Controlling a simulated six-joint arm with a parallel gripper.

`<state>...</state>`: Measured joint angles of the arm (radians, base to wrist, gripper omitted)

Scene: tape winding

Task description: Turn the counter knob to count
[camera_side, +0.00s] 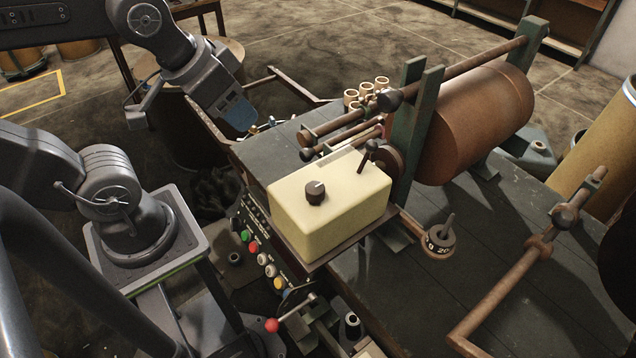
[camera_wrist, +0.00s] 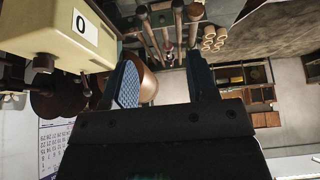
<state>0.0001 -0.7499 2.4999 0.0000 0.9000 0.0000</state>
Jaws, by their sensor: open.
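The cream counter box (camera_side: 335,215) sits on the dark bench in the side view, with a black knob (camera_side: 315,192) standing on its top. A short dark lever (camera_side: 368,154) stands at the box's back right edge. In the wrist view the box (camera_wrist: 58,40) is at the upper left, and its white display (camera_wrist: 85,28) reads 0.
A large brown roller (camera_side: 475,120) lies between green posts behind the box. Coloured buttons (camera_side: 262,258) and a red-tipped lever (camera_side: 290,316) are in front. Tan spools (camera_side: 368,92) stand behind the rods.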

